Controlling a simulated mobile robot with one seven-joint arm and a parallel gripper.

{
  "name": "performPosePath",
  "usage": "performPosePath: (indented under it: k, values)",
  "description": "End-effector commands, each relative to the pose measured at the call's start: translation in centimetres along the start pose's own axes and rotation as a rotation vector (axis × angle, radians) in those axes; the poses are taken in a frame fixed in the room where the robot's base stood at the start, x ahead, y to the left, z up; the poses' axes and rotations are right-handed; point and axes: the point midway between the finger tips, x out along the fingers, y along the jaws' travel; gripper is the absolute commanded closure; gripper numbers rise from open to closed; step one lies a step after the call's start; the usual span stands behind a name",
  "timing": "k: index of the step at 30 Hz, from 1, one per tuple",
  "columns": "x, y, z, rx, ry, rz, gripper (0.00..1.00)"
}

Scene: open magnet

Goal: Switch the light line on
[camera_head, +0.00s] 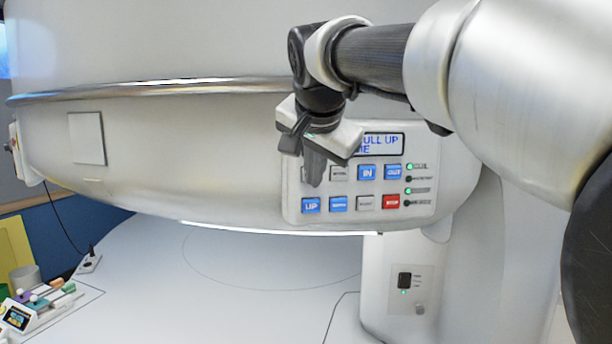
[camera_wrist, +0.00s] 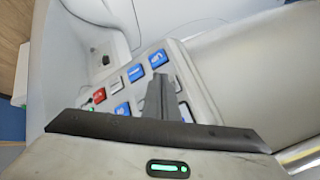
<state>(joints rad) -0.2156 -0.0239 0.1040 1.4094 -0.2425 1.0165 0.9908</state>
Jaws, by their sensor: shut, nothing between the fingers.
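The white control panel (camera_head: 290,205) sits on the magnet's curved side, with two rows of square buttons and a display (camera_head: 384,143) partly hidden by my gripper. The top row shows a grey button (camera_head: 339,173), a blue IN button (camera_head: 367,173) and a blue OUT button (camera_head: 393,172). My gripper (camera_head: 314,183) is shut and empty, its tips over the top-left button, which is mostly hidden. Contact cannot be told. The wrist view also shows the shut fingers (camera_wrist: 156,85) over the panel (camera_wrist: 176,52). No button label reading "light line" is legible.
The lower row has a blue UP button (camera_head: 311,205), another blue button, a grey button and a red button (camera_head: 391,202). A bright strip (camera_head: 280,232) runs under the magnet. A black switch (camera_head: 404,280) is on the pillar.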

Motion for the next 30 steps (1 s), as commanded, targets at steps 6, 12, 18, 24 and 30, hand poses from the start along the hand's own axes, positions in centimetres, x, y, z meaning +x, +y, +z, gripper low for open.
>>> performPosePath:
  k: [6, 12, 18, 24, 30]
  values:
    - [0.00, 0.00, 0.00, 0.000, 0.000, 0.000, 1.00]
    - [0.00, 0.00, 0.00, 0.000, 0.000, 0.000, 1.00]
    - [0.13, -0.14, -0.15, 0.000, 0.000, 0.000, 1.00]
    - [0.59, -0.45, -0.46, 0.000, 0.000, 0.000, 1.00]
    - [0.61, -0.44, -0.44, 0.000, 0.000, 0.000, 1.00]
